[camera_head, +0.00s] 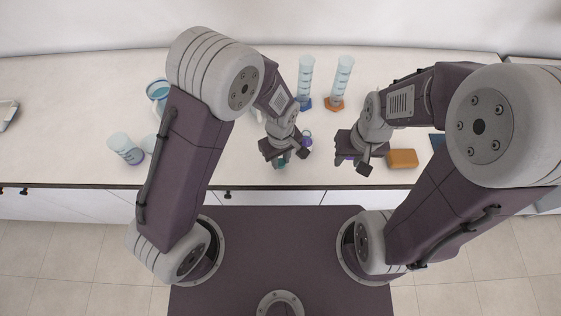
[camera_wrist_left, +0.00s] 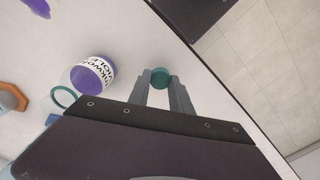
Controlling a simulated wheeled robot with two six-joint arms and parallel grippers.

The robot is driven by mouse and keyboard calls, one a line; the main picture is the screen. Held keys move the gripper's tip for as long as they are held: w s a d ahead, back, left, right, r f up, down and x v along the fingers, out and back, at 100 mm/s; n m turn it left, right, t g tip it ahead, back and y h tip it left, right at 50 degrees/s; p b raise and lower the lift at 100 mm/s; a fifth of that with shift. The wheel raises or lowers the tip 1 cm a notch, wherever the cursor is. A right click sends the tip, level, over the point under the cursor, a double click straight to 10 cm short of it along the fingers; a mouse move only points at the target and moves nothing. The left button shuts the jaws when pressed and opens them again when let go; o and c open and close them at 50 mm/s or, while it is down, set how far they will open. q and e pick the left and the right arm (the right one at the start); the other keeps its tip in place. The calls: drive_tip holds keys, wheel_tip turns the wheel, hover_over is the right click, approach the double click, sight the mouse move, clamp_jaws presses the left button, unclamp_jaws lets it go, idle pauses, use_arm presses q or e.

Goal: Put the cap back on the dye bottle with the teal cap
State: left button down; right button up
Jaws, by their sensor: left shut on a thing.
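A small teal cap (camera_wrist_left: 160,77) sits between the fingertips of my left gripper (camera_wrist_left: 161,80), which is shut on it. In the head view the cap (camera_head: 281,163) shows just below my left gripper (camera_head: 281,157), near the table's front edge. A bottle with purple contents and a white label (camera_wrist_left: 93,75) stands on the table beside the gripper, apart from the cap; only part of it (camera_head: 307,141) shows in the head view. My right gripper (camera_head: 354,160) is over the table to the right, its fingers partly hidden.
Two measuring cylinders stand behind, one on a blue base (camera_head: 304,103), one on an orange base (camera_head: 335,103). An orange block (camera_head: 402,158) lies right of my right gripper. A beaker (camera_head: 126,148) is at left. A purple patch (camera_wrist_left: 38,6) shows in the wrist view.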

use_arm(q)
drive_tip(key=shift+w+r, duration=0.1)
drive_tip(key=shift+r, duration=0.85)
drive_tip(key=s+d+r, duration=0.1)
drive_tip(key=s+r, duration=0.2)
drive_tip(key=s, duration=0.2)
drive_tip(key=s+d+r+b, duration=0.1)
drive_tip(key=s+d+r, duration=0.1)
drive_tip(key=s+r, duration=0.2)
drive_tip(key=s, duration=0.2)
drive_tip(key=shift+s, duration=0.3)
